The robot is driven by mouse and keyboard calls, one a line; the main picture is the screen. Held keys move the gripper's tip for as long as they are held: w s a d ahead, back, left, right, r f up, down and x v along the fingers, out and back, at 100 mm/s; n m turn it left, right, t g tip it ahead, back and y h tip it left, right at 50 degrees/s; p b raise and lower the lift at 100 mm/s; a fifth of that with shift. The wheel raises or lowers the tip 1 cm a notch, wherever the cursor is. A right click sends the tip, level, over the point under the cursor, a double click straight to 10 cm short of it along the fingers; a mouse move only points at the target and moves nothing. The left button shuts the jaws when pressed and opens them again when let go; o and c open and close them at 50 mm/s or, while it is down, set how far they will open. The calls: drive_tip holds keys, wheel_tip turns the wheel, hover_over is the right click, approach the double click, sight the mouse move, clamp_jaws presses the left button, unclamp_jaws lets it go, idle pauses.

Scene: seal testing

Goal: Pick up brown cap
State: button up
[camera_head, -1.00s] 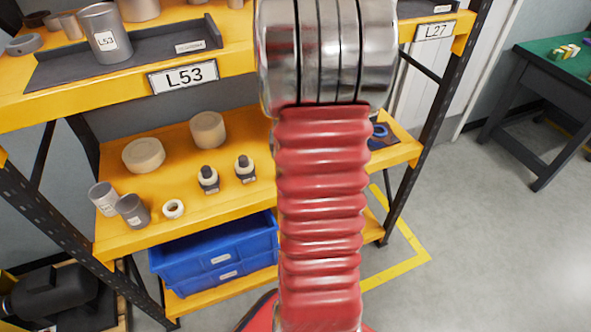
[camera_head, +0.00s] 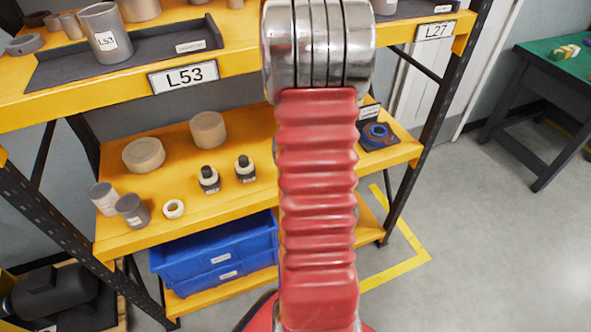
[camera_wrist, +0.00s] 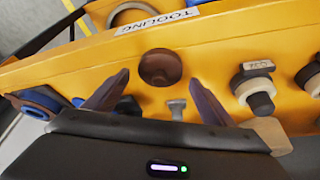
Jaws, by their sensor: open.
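The brown cap (camera_wrist: 160,67) is round and dark brown. It stands on the yellow surface in the wrist view, just above the gap between my fingertips. My gripper (camera_wrist: 160,79) is open, with one dark finger on each side of the cap in the picture. I see no contact between the fingers and the cap. A small grey T-shaped piece (camera_wrist: 177,109) shows between the fingers, below the cap. In the head view my red and silver arm covers the middle, and neither the gripper nor the brown cap can be made out.
In the wrist view, white-topped dark fittings (camera_wrist: 255,90) stand to the right and a blue ring (camera_wrist: 40,100) lies at left. A TOOLING label (camera_wrist: 157,21) is on the yellow edge. The head view shows the yellow shelf (camera_head: 235,205) with beige discs (camera_head: 143,155) and blue bins (camera_head: 215,255) below.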

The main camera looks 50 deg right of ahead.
drive_tip(key=shift+x, duration=0.9)
drive_tip(key=shift+c, duration=0.4)
drive_tip(key=c, duration=1)
